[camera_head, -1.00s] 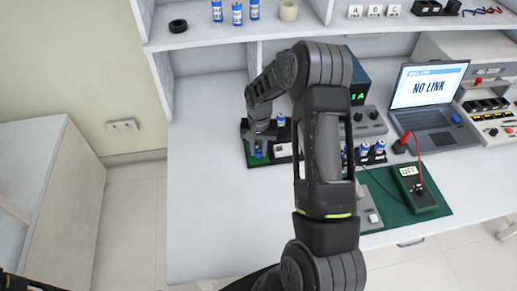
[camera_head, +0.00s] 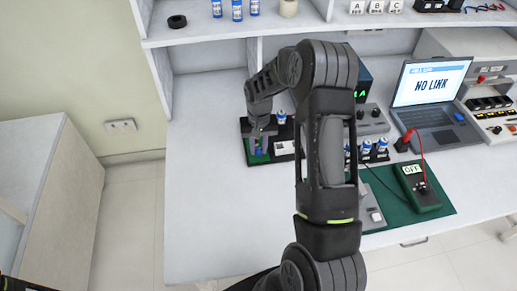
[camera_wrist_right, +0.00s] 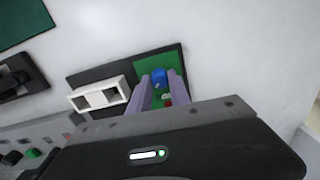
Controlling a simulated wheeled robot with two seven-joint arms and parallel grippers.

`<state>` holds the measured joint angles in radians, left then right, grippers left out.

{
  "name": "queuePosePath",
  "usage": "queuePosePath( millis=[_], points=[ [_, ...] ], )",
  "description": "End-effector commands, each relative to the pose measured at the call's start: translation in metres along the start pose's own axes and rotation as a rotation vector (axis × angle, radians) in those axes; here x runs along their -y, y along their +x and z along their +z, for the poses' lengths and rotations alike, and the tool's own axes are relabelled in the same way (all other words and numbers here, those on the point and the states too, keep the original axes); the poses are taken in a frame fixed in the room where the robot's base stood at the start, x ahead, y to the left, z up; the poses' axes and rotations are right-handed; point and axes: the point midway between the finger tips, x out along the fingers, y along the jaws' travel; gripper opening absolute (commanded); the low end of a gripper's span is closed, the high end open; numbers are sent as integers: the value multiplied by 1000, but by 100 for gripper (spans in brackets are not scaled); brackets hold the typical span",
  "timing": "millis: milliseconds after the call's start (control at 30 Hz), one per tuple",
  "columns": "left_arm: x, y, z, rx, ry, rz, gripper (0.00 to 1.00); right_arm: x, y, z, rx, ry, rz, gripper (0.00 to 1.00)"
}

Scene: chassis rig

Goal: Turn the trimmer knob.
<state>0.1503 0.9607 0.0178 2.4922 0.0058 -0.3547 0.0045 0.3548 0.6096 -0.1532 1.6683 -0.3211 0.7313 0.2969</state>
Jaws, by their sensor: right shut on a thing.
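The trimmer knob is a small blue knob (camera_wrist_right: 160,77) on a green board (camera_wrist_right: 157,62) in the right wrist view. The knob (camera_head: 259,153) also shows, small and partly covered, at the left end of a dark base in the head view. My right gripper (camera_head: 258,147) reaches down to it from above. In the right wrist view, the two pale fingers of this gripper (camera_wrist_right: 161,92) stand on either side of the knob and are shut on it.
A white two-opening block (camera_wrist_right: 100,97) sits beside the green board. In the head view, blue-white cells (camera_head: 366,148), a green multimeter (camera_head: 419,187) reading OFF and a laptop (camera_head: 427,95) reading NO LINK stand to the right. The front-left table (camera_head: 205,220) is clear.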

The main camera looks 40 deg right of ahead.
Motion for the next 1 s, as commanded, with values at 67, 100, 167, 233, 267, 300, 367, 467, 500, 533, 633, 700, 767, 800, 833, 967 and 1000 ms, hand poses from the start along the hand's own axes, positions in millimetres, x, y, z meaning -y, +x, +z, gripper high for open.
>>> queuePosePath(
  millis=[67,100,167,233,267,300,367,467,500,533,633,700,767,800,833,967,1000],
  points=[
    [0,-1,0,0,0,0,50,0,-1,0,-1,1,0,0],
    [0,-1,0,0,0,0,50,0,-1,0,-1,1,0,0],
    [0,-1,0,0,0,0,50,0,-1,0,-1,2,0,27],
    [0,-1,0,0,0,0,50,0,-1,0,-1,2,0,33],
    [0,-1,0,0,0,0,50,0,-1,0,-1,2,0,35],
    [0,-1,0,0,0,0,50,0,-1,0,0,2,0,39],
    [0,-1,0,0,0,0,50,0,0,0,0,2,0,44],
    [0,-1,0,0,0,0,50,0,0,0,0,2,0,45],
    [0,-1,0,0,0,0,50,0,0,0,0,2,0,45],
    [0,-1,0,0,0,0,50,0,0,0,0,3,0,45],
    [0,0,0,0,0,0,50,0,-1,0,0,3,0,45],
    [0,0,0,0,0,0,50,0,-3,0,-1,3,0,45],
    [0,1,0,0,0,0,50,0,-7,-1,-2,3,-1,45],
    [1,2,0,0,0,0,50,0,-11,-1,-3,3,-1,45],
    [1,3,0,0,0,0,50,0,-14,-1,-4,3,-1,45],
    [2,7,-1,-1,1,2,50,1,-34,-1,-5,3,-1,45],
    [2,8,-1,-2,1,2,50,0,-42,-2,-5,3,-1,45]
  ],
)
